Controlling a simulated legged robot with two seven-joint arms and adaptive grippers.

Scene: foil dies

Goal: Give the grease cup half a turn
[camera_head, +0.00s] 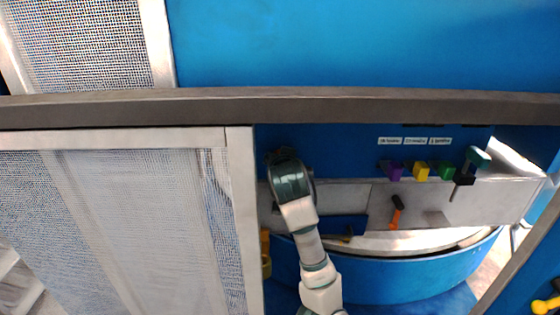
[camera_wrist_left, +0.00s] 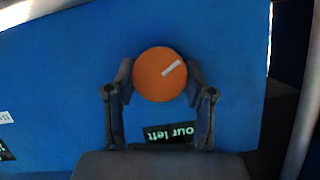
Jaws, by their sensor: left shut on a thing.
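The grease cup (camera_wrist_left: 155,82) shows in the left wrist view as a round orange cap with a white line pointing to the upper right. My left gripper (camera_wrist_left: 160,77) has one finger on each side of it and is shut on it. In the head view my left gripper (camera_head: 277,160) is up against the blue panel (camera_head: 340,145), and the wrist hides the cup. My right gripper is not in view.
A beam (camera_head: 350,105) runs across above the panel. A mesh door (camera_head: 140,225) stands left of the arm. Purple, yellow and green blocks (camera_head: 420,171) and an orange-handled tool (camera_head: 396,212) are on the right. A dark label (camera_wrist_left: 173,133) lies below the cup.

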